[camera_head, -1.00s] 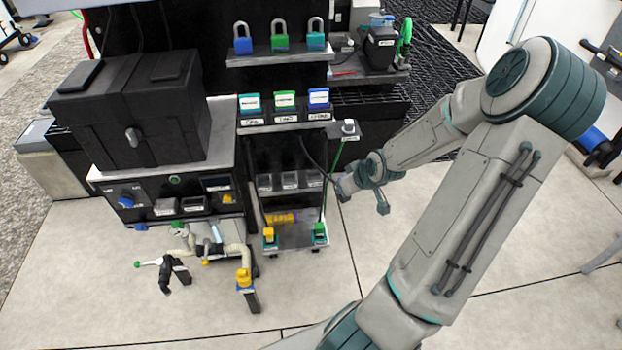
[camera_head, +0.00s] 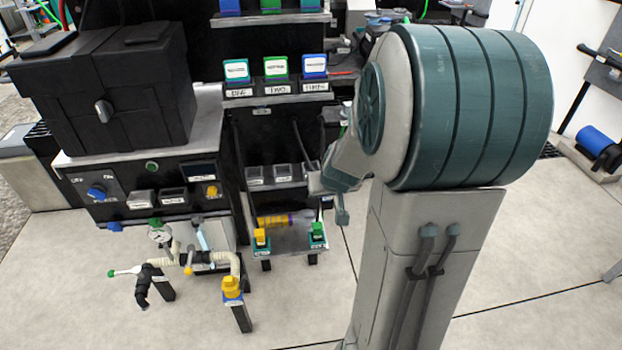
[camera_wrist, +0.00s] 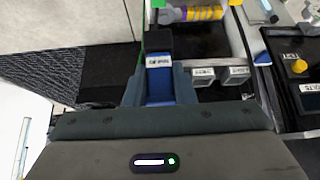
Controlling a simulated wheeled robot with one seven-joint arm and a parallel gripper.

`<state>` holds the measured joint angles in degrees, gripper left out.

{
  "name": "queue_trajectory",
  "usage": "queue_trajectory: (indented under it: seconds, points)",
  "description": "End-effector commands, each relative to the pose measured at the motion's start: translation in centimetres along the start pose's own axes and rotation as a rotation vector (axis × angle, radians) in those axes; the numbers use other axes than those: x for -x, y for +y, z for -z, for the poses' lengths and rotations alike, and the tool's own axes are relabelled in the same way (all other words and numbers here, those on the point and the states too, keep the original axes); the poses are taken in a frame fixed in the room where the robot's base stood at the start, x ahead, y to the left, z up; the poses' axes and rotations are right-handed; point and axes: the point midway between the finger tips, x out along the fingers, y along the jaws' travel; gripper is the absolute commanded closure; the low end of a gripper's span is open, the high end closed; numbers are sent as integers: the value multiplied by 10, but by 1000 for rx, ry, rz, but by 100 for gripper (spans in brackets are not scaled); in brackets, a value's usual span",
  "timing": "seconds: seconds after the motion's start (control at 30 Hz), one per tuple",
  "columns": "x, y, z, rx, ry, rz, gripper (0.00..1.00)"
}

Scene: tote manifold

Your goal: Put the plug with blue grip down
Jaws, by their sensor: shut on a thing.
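The plug with blue grip (camera_wrist: 160,88) is between the fingers of my gripper (camera_wrist: 158,92) in the wrist view. The gripper is shut on its blue part, which carries a white label, and a black part (camera_wrist: 158,42) extends beyond it. In the head view my gripper (camera_head: 322,184) is at the right side of the black rack, above the low shelf (camera_head: 288,240). My arm hides much of it there, and I cannot make out the plug in that view.
The low shelf bears a yellow block (camera_head: 261,237), a green block (camera_head: 317,230) and a yellow-and-purple cylinder (camera_head: 278,220). Grey bins (camera_head: 283,172) stand behind. A pipe assembly (camera_head: 200,260) stands at left. Labelled boxes (camera_head: 275,68) line a higher shelf. Floor in front is open.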

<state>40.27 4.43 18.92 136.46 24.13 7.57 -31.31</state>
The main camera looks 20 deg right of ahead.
Motion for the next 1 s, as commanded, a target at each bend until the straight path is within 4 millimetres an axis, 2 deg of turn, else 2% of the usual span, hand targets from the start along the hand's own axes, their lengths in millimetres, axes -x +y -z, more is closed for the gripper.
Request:
queue_trajectory:
  seconds: [0.37, 0.5, 0.63, 1.0]
  points:
    - [0, -10, -2, -29, 1, -20, 100]
    - [-4, -11, 5, -34, 0, -23, 100]
    - [-18, -10, 27, -35, -1, -23, 100]
    - [-69, -6, 104, -35, 0, -23, 100]
